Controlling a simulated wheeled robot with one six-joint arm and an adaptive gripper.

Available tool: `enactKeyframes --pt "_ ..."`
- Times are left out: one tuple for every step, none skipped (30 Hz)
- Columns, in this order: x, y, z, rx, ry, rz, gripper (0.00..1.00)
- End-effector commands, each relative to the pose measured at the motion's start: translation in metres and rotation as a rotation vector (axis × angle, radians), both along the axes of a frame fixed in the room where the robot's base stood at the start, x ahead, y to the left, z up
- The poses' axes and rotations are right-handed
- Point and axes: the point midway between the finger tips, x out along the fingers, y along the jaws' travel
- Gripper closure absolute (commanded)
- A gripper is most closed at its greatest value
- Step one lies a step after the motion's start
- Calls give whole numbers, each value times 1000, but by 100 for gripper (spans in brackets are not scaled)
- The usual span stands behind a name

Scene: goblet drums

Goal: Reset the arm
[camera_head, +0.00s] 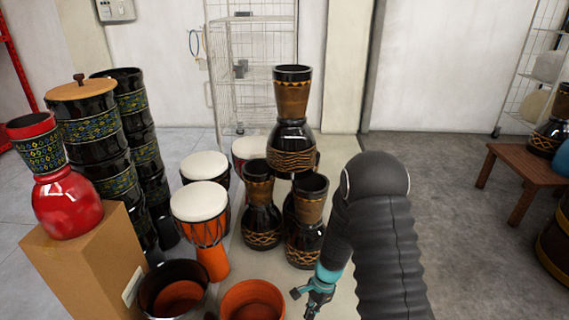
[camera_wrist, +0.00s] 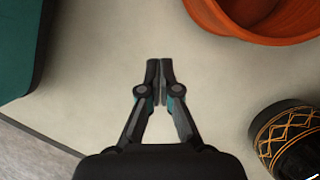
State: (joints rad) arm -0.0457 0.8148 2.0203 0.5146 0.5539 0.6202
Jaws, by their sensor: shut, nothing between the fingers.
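My gripper (camera_head: 311,296) shows low in the head view at the end of my arm. In the wrist view my gripper (camera_wrist: 160,76) points at bare pale floor, with its two fingertips together and nothing between them. In the head view it is beside an orange pot (camera_head: 254,301) and in front of the dark goblet drums (camera_head: 306,246). The orange pot also shows at the top right of the wrist view (camera_wrist: 262,32). A black drum with a yellow pattern (camera_wrist: 290,140) is at the wrist view's right edge. The gripper appears apart from both.
White-topped drums (camera_head: 200,202) and stacked dark drums (camera_head: 284,110) stand behind. A red goblet drum (camera_head: 65,203) stands on a cardboard box (camera_head: 85,252) at left. A wooden table (camera_head: 523,170) is at right. The grey floor (camera_head: 460,230) between my arm and the table is clear.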

Motion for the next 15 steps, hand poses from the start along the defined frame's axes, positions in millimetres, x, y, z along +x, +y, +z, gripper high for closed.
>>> enactKeyframes --pt "-6 -1 16 11 -8 70 100" --pt "-9 -2 22 16 -10 106 100" --pt "-14 -3 31 22 -15 151 100" --pt "-17 -4 39 26 -20 181 100" --pt "-19 -5 46 30 -24 214 100" --pt "-22 -6 57 35 -33 253 100" --pt "-25 -7 65 39 -38 283 100" --pt "-28 -8 73 42 -45 315 100" --pt "-31 -10 86 44 -56 356 100" --pt "-34 -11 96 46 -65 387 100" --pt "-37 -13 106 48 -75 420 100" --pt "-41 -15 121 49 -88 463 100" --pt "-44 -16 131 49 -99 494 100" --pt "-47 -18 142 48 -110 526 100" --pt "-52 -21 156 47 -125 566 100"
